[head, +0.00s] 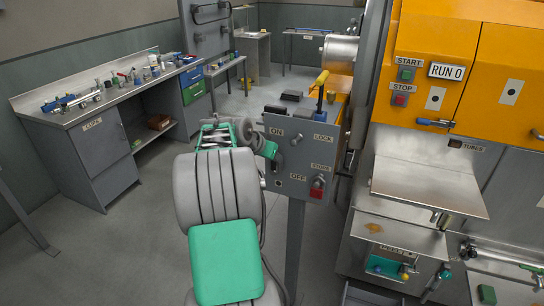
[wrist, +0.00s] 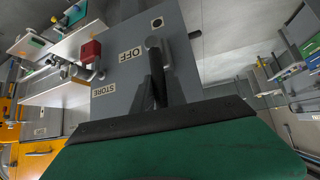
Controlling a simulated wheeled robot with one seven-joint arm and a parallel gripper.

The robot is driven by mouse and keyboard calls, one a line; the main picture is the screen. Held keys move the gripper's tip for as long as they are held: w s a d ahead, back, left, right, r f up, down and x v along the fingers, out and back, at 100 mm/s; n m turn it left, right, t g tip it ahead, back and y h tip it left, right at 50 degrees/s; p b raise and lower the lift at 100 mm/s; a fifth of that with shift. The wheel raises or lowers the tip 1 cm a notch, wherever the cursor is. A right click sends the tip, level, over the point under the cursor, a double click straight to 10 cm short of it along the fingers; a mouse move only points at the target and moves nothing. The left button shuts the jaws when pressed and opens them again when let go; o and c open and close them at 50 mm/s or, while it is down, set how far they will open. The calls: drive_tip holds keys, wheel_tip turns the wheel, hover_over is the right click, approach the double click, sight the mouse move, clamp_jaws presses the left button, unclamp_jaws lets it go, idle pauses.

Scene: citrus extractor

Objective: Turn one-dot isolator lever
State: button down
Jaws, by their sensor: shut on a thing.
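The grey isolator box (head: 300,178) stands on a post, with ON, OFF, LOCK and STORE labels on its face. In the wrist view, the box face (wrist: 120,72) shows the OFF and STORE labels and a plate with one dot (wrist: 157,23). The lever (wrist: 153,44) stands out from the face near OFF. My gripper (wrist: 157,85) is shut on the lever, its dark fingers on either side of it. In the head view, my gripper (head: 275,160) is at the left part of the box face, and my arm hides part of it. The lever's exact angle is unclear.
A red block (head: 317,192) sits on the box near STORE, and also shows in the wrist view (wrist: 91,51). A yellow-handled lever (head: 322,77) rises behind the box. The orange machine (head: 500,120) stands to the right. A cluttered bench (head: 65,118) is at the left, with open floor between.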

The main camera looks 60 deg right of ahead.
drive_tip(key=shift+f, duration=0.1)
drive_tip(key=c, duration=1.3)
unclamp_jaws()
drive_tip(key=shift+c, duration=0.2)
drive_tip(key=b+v, duration=0.2)
drive_tip(key=v, duration=0.5)
drive_tip(key=shift+a+r, duration=0.3)
